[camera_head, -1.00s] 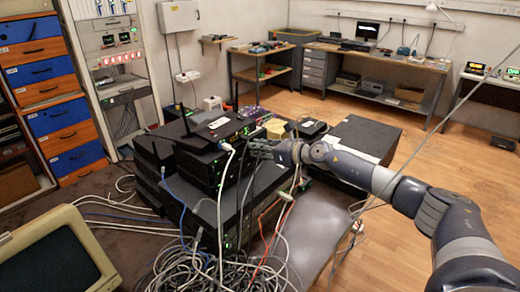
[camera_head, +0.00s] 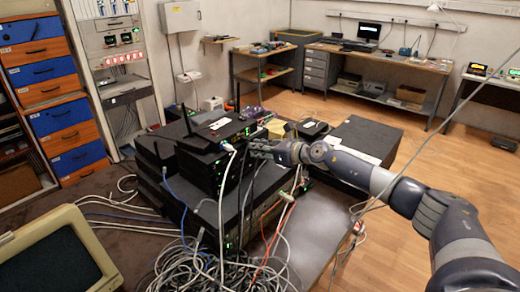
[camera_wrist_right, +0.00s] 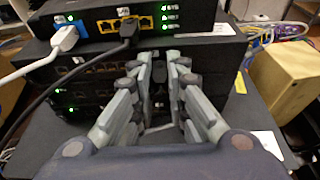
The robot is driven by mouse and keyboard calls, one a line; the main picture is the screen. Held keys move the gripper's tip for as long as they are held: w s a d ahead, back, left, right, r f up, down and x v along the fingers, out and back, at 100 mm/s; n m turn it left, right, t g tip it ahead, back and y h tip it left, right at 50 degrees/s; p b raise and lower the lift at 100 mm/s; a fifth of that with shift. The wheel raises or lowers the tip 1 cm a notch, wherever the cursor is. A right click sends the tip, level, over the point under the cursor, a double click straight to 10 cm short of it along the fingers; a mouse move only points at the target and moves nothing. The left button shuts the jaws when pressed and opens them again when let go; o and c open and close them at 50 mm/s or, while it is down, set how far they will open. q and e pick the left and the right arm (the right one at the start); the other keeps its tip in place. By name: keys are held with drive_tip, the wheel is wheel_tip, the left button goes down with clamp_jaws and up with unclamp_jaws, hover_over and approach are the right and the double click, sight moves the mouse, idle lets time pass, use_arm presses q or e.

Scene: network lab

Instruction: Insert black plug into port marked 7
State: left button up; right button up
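A black plug (camera_wrist_right: 128,28) with a black cable is at the row of yellow ports on the front of the top network box (camera_wrist_right: 200,14). It appears seated, with a yellow port visible to its right. Port numbers are too small to read. My right gripper (camera_wrist_right: 160,62) is in front of the stack, below and right of the black plug and apart from it. Its fingers are spread with a dark gap between them, and I see nothing held. It also shows at the stack's right side in the head view (camera_head: 254,149). My left gripper is not in view.
A white plug (camera_wrist_right: 65,38) sits in a blue port left of the black plug. More dark rack units (camera_wrist_right: 85,75) lie below. A cardboard-coloured box (camera_wrist_right: 280,80) stands to the right. Tangled cables (camera_head: 215,270) lie in front of the stack.

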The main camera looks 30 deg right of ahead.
drive_tip(key=o, duration=0.4)
drive_tip(key=shift+c, duration=0.2)
drive_tip(key=v, duration=1.2)
